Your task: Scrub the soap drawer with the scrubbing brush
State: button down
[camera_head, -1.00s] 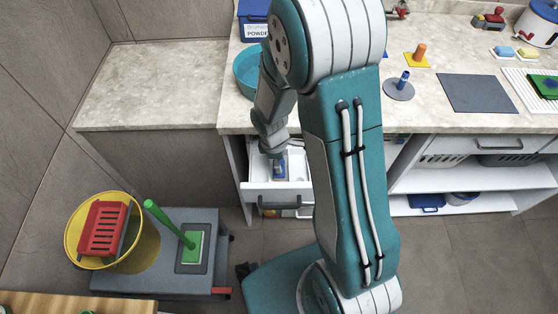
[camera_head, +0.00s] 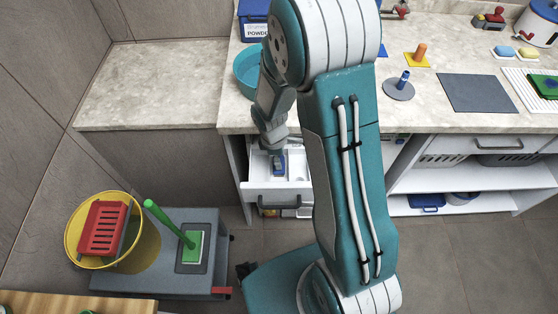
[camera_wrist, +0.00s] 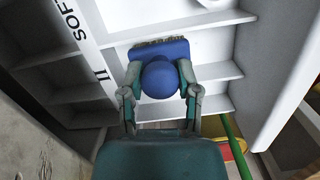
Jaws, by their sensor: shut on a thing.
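The soap drawer (camera_head: 256,190) is white and pulled open under the counter. In the wrist view its inside (camera_wrist: 215,101) shows white dividers and lettering on a strip at the left. The scrubbing brush (camera_wrist: 161,78) is blue with a round knob and a dark bristle edge; it also shows as a small blue patch in the head view (camera_head: 279,166). My gripper (camera_wrist: 160,88) is shut on the knob, one finger on each side, with the brush down in the drawer. Whether the bristles touch the drawer floor is hidden.
The counter edge (camera_head: 345,127) overhangs close behind my gripper. A teal basin (camera_head: 246,70) stands above the drawer. At lower left, a grey cart (camera_head: 160,280) holds a yellow bucket (camera_head: 148,240), a red basket (camera_head: 103,228) and a green-handled tool (camera_head: 170,222).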

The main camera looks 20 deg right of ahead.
jog(key=shift+w+d, duration=0.1)
jog(key=shift+w, duration=0.1)
jog(key=shift+s+a, duration=0.3)
jog(key=shift+s, duration=0.55)
jog(key=shift+s+a, duration=0.25)
jog(key=shift+s, duration=0.6)
jog(key=shift+w+d, duration=0.3)
jog(key=shift+w, duration=0.55)
jog(key=shift+w+d, duration=0.25)
jog(key=shift+w, duration=0.6)
jog(key=shift+s, duration=0.1)
jog(key=shift+s+a, duration=0.3)
jog(key=shift+s, duration=0.5)
jog(key=shift+s+a, duration=0.25)
jog(key=shift+s, duration=0.55)
jog(key=shift+w+d, duration=0.3)
jog(key=shift+w, duration=0.55)
jog(key=shift+w+d, duration=0.25)
jog(key=shift+w, duration=0.6)
jog(key=shift+s+a, duration=0.3)
jog(key=shift+s, duration=0.55)
jog(key=shift+s+a, duration=0.25)
jog(key=shift+s, duration=0.6)
jog(key=shift+w, duration=0.1)
